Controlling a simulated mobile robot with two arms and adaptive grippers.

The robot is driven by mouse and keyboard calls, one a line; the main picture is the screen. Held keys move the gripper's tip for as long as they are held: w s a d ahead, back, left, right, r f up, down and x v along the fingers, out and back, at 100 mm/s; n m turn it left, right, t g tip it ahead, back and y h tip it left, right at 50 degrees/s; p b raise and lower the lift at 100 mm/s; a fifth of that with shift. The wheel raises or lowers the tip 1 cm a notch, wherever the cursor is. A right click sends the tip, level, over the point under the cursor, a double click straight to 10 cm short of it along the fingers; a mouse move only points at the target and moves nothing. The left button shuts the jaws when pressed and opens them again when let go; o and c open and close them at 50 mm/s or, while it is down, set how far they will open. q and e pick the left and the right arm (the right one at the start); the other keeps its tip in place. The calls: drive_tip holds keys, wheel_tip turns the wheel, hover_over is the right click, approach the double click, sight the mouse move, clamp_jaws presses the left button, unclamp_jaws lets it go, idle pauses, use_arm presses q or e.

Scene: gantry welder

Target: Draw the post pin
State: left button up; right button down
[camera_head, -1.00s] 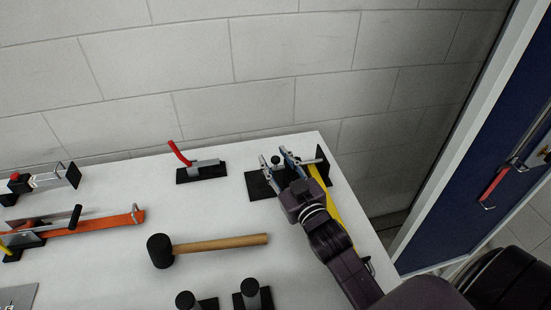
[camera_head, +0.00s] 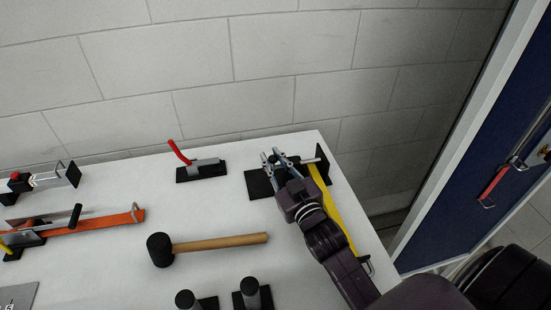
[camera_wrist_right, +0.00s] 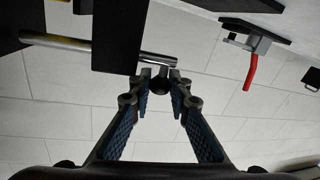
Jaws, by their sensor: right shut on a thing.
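The post pin (camera_head: 309,160) is a steel rod at the far right corner of the table, by a black upright plate (camera_head: 322,165) on a dark base (camera_head: 258,184). In the right wrist view the pin (camera_wrist_right: 70,44) passes a black post (camera_wrist_right: 120,35) and has a short cross piece with a dark round knob (camera_wrist_right: 161,83) at its end. My right gripper (camera_head: 273,157) is at that knob, with its fingers (camera_wrist_right: 160,80) drawn in on either side of it. The gripper hides the knob in the head view. My left gripper is not in view.
A red-handled clamp (camera_head: 203,169) stands to the left at the back. A mallet (camera_head: 220,243) lies mid-table. A yellow bar (camera_head: 338,212) lies beside my right arm. Two black posts (camera_head: 250,293) stand in front.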

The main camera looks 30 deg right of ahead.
drive_tip(key=a, duration=0.2)
drive_tip(key=w+a, duration=0.1)
drive_tip(key=a, duration=0.1)
drive_tip(key=shift+a, duration=0.1)
drive_tip(key=c, duration=1.8)
unclamp_jaws()
drive_tip(key=shift+a, duration=0.1)
drive_tip(key=shift+s, duration=0.15)
drive_tip(key=s, duration=1.1)
drive_tip(key=shift+s+a, duration=0.3)
